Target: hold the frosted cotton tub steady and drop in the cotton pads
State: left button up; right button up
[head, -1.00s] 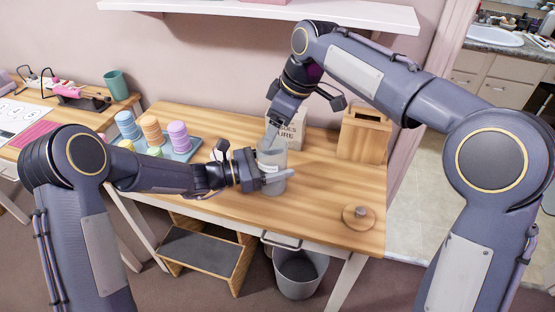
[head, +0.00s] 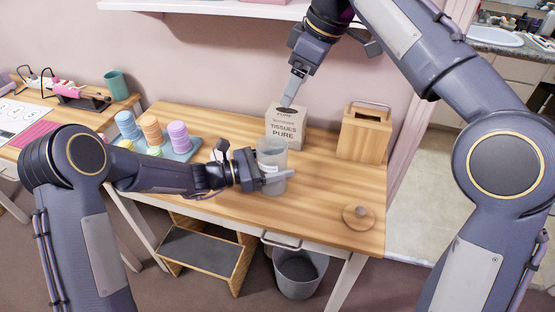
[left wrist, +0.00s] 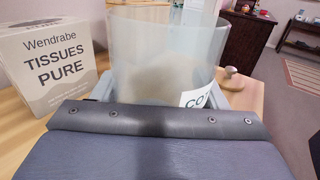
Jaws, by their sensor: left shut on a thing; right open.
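The frosted cotton tub (head: 270,150) stands upright on the wooden table, its mouth open at the top. It fills the middle of the left wrist view (left wrist: 165,60), with part of its label showing. My left gripper (head: 276,177) is shut around the tub's side. My right gripper (head: 287,102) is open in the air above and behind the tub, in front of the tissue box's top. I see no cotton pads in it. A pale beige patch shows through the tub wall, but I cannot tell whether it is pads or table. The round wooden lid (head: 358,217) lies at the front right.
A tissue box (head: 287,128) stands close behind the tub, and a wooden box with a handle (head: 364,132) at the back right. A blue tray (head: 187,155) of coloured stacks is at the left. A shelf (head: 200,8) hangs above. The table's front right is mostly clear.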

jog(key=shift+r, duration=0.1)
pick_arm(q)
jog(key=o, duration=1.1)
